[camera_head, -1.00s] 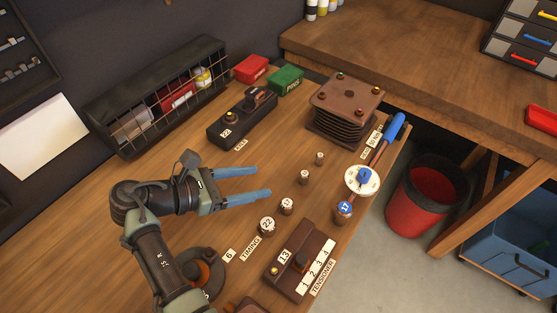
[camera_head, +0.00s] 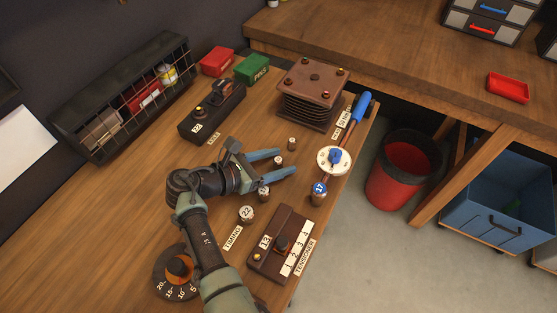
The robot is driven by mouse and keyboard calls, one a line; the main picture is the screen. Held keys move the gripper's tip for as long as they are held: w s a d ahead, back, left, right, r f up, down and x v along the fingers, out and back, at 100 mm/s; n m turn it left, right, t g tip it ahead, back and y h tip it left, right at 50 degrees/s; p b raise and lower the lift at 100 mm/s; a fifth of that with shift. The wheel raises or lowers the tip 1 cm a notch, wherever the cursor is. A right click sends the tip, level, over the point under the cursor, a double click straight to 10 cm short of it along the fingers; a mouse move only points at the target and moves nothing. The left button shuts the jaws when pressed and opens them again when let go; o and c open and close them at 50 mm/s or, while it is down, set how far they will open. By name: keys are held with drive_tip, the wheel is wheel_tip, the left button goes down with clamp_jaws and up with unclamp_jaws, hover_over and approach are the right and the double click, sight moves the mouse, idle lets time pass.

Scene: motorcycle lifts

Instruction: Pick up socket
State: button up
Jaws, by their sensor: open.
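Several metal sockets stand upright in a row on the wooden bench: a large one marked 22 (camera_head: 247,213), a smaller one (camera_head: 264,193) beside the lower finger, a small one (camera_head: 278,161) and the smallest (camera_head: 292,143) at the far end. My gripper (camera_head: 285,162) is open, with blue fingers pointing right. The small third socket shows between the fingertips; I cannot tell whether either finger touches it. A blue-topped socket marked 17 (camera_head: 318,189) stands by the white dial of a blue-handled wrench (camera_head: 366,105).
A dark block marked 13 (camera_head: 264,243) with a TENSIONER label stands in front. A black block marked 22 (camera_head: 198,127), a ribbed brown stack (camera_head: 311,98), and red (camera_head: 217,61) and green (camera_head: 251,69) boxes stand behind. A round dial (camera_head: 160,278) lies near my arm.

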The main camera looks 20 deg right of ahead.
drive_tip(key=shift+d+f, duration=0.1)
drive_tip(key=shift+d, duration=0.15)
clamp_jaws()
idle(0.3)
